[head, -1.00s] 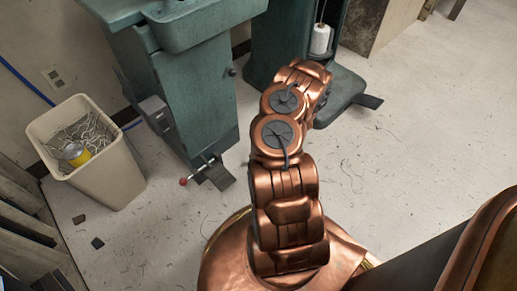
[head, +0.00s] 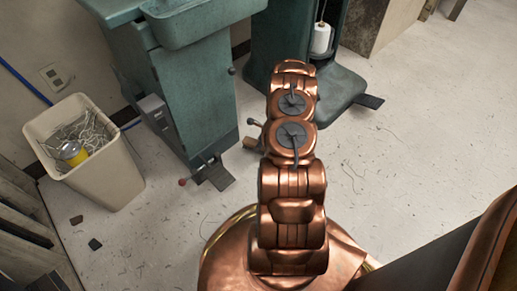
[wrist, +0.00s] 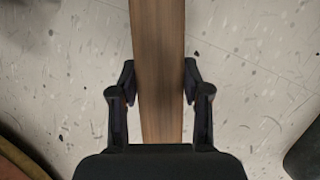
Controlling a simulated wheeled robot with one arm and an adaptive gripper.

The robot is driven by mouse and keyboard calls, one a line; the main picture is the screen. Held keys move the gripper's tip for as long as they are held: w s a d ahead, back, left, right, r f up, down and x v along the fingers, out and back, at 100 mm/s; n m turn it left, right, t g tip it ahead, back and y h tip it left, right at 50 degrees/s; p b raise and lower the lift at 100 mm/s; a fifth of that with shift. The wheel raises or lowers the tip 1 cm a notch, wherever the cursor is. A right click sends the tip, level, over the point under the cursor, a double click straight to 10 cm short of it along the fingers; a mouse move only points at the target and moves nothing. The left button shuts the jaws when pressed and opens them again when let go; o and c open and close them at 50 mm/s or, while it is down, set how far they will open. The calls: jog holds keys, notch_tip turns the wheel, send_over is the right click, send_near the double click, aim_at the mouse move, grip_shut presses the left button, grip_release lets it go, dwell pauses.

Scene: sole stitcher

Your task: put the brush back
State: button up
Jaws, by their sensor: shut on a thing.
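In the wrist view, a long brown wooden piece (wrist: 159,70), taken to be the brush, runs up the middle between the two dark fingers of my gripper (wrist: 160,88). The fingers are shut on its sides, and it is held over the speckled floor. No bristles show. In the head view my copper arm hides most of my gripper. A small brown end (head: 250,143) shows left of the arm, probably part of the held wood.
A green machine cabinet (head: 195,90) with a pedal stands left of my arm, and a second green machine base (head: 340,95) stands behind it. A beige bin (head: 105,170) with tangled scraps is at left.

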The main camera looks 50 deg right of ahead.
jog(key=shift+w+d, duration=0.1)
jog(key=shift+w, duration=0.15)
notch_tip(320, 180, down, 4)
jog(key=shift+w+r+b, duration=0.1)
jog(key=shift+b, duration=1.05)
jog(key=shift+r, duration=0.1)
jog(key=o, duration=1)
